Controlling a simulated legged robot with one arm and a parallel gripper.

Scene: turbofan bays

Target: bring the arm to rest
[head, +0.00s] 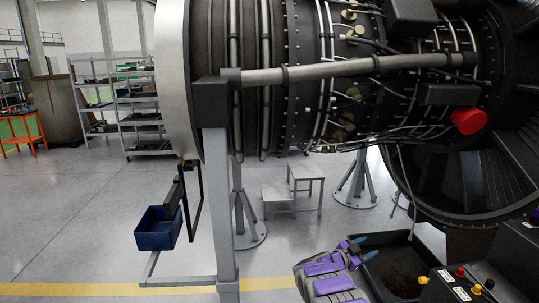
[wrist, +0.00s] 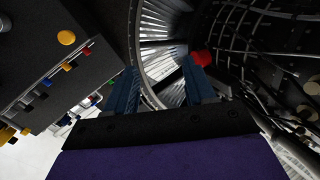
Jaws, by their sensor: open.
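My gripper (head: 383,248) is low and right of centre in the head view, at the end of my purple and grey arm, with blue fingers. In the wrist view, the two blue fingers of my gripper (wrist: 162,78) stand apart with nothing between them. The gripper is open and empty. In the head view it appears in front of a black open bin (head: 372,282); I cannot tell how far above it the fingers are.
The large turbofan (head: 300,80) fills the upper right, with a red cap (head: 469,120) on it. A grey stand post (head: 218,200) rises left of my arm. A box with coloured knobs (head: 455,287) is at right. A blue bin (head: 158,228) hangs left. Open floor lies farther left.

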